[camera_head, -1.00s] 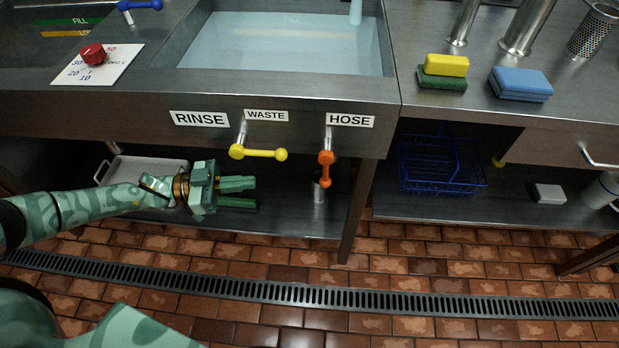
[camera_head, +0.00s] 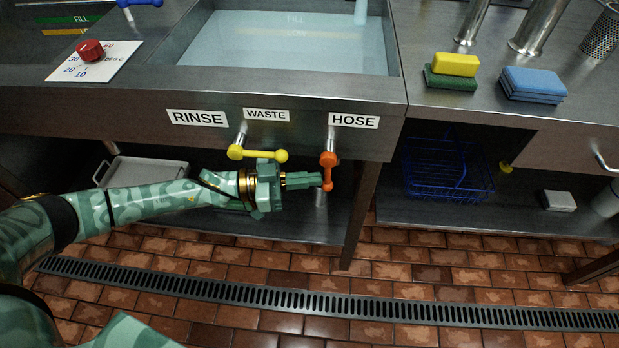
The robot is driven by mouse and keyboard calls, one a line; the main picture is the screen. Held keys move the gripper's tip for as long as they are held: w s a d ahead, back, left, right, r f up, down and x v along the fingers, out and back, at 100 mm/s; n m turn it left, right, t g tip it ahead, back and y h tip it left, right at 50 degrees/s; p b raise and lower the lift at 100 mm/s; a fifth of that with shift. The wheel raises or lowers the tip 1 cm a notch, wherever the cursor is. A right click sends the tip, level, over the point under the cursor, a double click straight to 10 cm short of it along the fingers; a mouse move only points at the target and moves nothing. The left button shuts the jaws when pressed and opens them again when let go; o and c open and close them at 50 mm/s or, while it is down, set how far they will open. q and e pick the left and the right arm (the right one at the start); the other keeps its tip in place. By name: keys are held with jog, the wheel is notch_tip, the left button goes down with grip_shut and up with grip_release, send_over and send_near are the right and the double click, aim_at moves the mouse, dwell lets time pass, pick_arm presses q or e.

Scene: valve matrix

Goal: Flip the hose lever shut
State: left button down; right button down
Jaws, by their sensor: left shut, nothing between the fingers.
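The orange hose lever (camera_head: 328,160) hangs pointing down from its pipe, under the HOSE label (camera_head: 353,121) on the sink front. My left gripper (camera_head: 318,180) is shut, with nothing between its fingers. Its fingertips are at the left side of the lever's lower end; I cannot tell whether they touch it. My right gripper is not in view.
The yellow waste lever (camera_head: 257,154) lies sideways just above my left gripper. A grey tray (camera_head: 145,171) sits on the shelf below the sink. A table leg (camera_head: 359,215) stands right of the hose lever. A blue wire basket (camera_head: 445,175) is farther right.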

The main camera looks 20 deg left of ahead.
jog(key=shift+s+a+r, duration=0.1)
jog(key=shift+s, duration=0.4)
